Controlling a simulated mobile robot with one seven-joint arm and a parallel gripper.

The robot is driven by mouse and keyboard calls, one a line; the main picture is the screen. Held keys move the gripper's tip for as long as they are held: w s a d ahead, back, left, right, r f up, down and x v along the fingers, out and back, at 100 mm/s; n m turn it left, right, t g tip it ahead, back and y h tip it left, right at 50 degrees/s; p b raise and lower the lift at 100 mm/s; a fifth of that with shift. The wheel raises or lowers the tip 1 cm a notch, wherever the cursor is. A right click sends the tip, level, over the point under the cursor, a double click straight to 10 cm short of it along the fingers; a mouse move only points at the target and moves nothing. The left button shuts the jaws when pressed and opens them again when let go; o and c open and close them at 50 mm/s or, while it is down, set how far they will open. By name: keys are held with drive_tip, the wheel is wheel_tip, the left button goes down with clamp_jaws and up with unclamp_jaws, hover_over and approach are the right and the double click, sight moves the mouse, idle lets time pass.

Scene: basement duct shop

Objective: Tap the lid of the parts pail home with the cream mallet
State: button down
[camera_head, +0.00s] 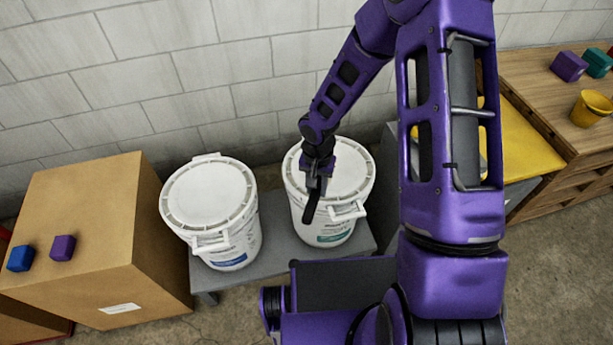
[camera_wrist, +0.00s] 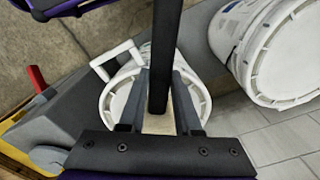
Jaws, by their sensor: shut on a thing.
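Two white lidded pails stand side by side: a left pail with a blue label (camera_head: 231,253) and a right pail with a teal label (camera_head: 325,236). Both lids, left (camera_head: 208,195) and right (camera_head: 347,172), lie on their rims; I cannot tell how fully either is seated, nor which is the parts pail. My gripper (camera_head: 317,178) is over the near left part of the right lid, shut on the mallet, whose dark handle (camera_head: 311,205) points toward the camera. In the wrist view the handle (camera_wrist: 164,55) runs upward from a cream block (camera_wrist: 158,124) between the fingers, apparently the mallet head.
The pails stand on a low grey bench (camera_head: 275,243) against a block wall. A cardboard box (camera_head: 85,215) at left carries a blue block (camera_head: 20,258) and a purple block (camera_head: 62,248). A wooden drawer cabinet (camera_head: 540,85) at right holds a yellow cup (camera_head: 590,108) and blocks.

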drive_tip(key=shift+m, duration=0.9)
drive_tip(key=shift+w+a+f+b, duration=0.15)
drive_tip(key=shift+a+f+b, duration=0.5)
drive_tip(key=shift+a, duration=0.25)
drive_tip(key=shift+w+a+f+b, duration=0.15)
drive_tip(key=shift+a+f+b, duration=0.45)
drive_tip(key=shift+a, duration=0.25)
wheel_tip(320, 180, down, 4)
drive_tip(key=b, duration=0.4)
drive_tip(key=shift+r+p, duration=1)
drive_tip(key=shift+r, duration=0.85)
drive_tip(key=shift+r+p, duration=1.25)
drive_tip(key=shift+r, duration=0.7)
